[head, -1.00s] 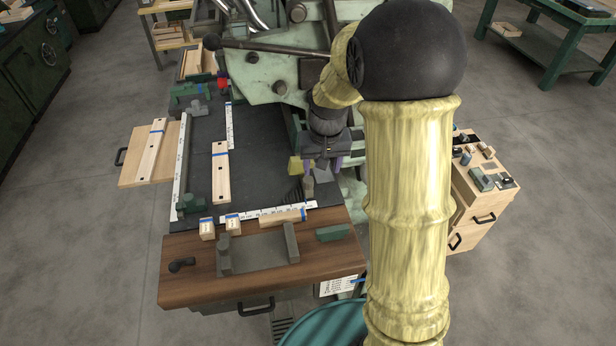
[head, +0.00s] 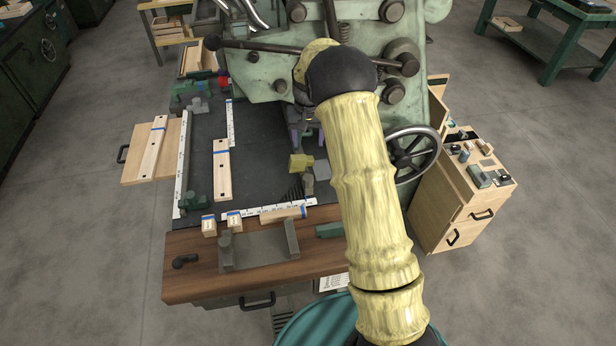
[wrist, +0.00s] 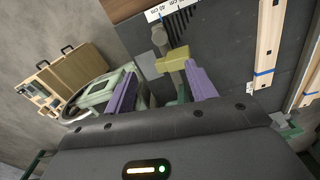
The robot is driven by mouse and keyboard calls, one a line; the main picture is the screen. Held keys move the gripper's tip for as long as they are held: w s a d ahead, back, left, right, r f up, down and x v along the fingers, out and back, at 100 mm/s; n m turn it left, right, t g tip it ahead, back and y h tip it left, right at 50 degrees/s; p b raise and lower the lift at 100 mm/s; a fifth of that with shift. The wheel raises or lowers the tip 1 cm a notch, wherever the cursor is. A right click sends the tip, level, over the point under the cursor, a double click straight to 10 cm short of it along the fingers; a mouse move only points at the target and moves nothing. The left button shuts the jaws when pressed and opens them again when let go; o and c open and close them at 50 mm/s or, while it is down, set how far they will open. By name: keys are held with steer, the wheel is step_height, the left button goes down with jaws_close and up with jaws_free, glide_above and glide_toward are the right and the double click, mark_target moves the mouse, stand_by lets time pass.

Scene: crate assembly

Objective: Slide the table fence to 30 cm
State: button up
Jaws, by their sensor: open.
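The likely table fence is a small assembly near the right end of the front ruler. It has a yellow block (head: 300,162), a dark post (head: 308,184) and a grey plate (head: 321,170). In the wrist view the yellow block (wrist: 173,58) lies just beyond my fingertips, with the post beside it and the ruler's 40 cm mark (wrist: 165,10) close behind. My gripper (wrist: 162,80) has its two purple fingers apart, with nothing held between them. In the head view my gripper (head: 302,134) is behind the yellow block, partly hidden by my arm.
The front ruler (head: 262,208) runs along the dark table (head: 258,165). Wooden strips (head: 221,170) and small blocks (head: 234,219) lie left of the fence. A wooden rod (head: 283,214) lies beside the ruler. The green machine and its handwheel (head: 413,150) stand to the right.

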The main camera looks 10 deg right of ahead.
mark_target(308, 177)
step_height(308, 177, down, 17)
steer(key=p, duration=0.4)
steer(key=shift+f, duration=0.1)
jaws_close()
